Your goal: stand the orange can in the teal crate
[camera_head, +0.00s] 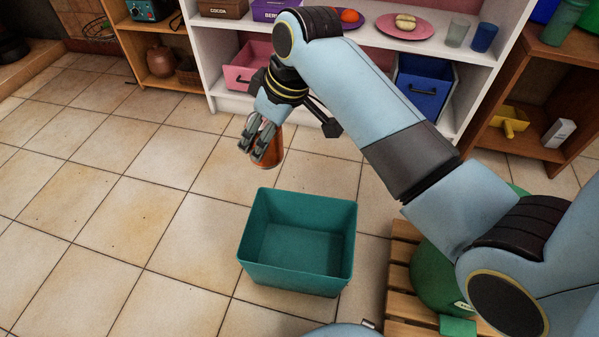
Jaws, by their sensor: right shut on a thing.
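The orange can (270,158) is held in my right gripper (262,146), whose fingers are closed around it. The can looks roughly upright, and the fingers and wrist hide much of it. It is above the floor, beyond the far left part of the teal crate's rim in the picture. The teal crate (295,276) stands open on the tiled floor, and its visible inside looks empty. My left gripper is not in the picture.
A white shelf (345,55) behind holds a pink bin (243,72), a blue bin (424,88), a pink plate (388,27) and cups. A wooden slatted pallet (400,270) with a green rounded thing (432,275) is right of the crate. Floor on the left is clear.

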